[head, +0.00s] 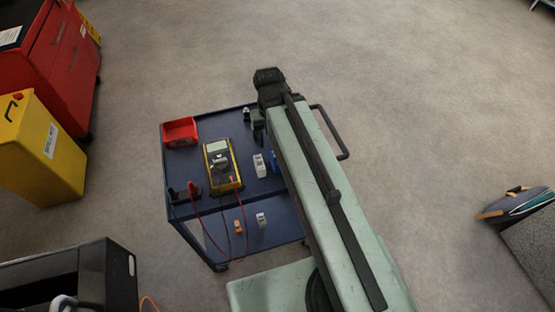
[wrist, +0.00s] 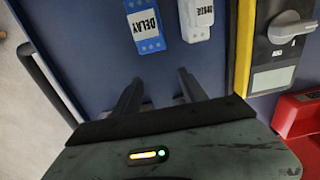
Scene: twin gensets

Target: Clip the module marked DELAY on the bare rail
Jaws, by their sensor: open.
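The module marked DELAY (wrist: 147,28) is blue with a white label and lies on the blue cart top at the upper middle of the wrist view. In the head view a sliver of a blue module (head: 275,162) shows beside my arm, which hides part of it. My gripper (wrist: 158,88) is open and empty over the cart, with its fingers pointing toward the DELAY module and apart from it. In the head view my gripper (head: 258,126) is at the far part of the cart top. I cannot make out a bare rail in either view.
A white module (wrist: 197,18) with an unreadable label lies beside DELAY. The blue cart (head: 204,124) also bears a yellow multimeter (head: 221,166) with red leads and a red bin (head: 180,132). An orange item (head: 238,227) and a white one (head: 261,220) are on the lower shelf.

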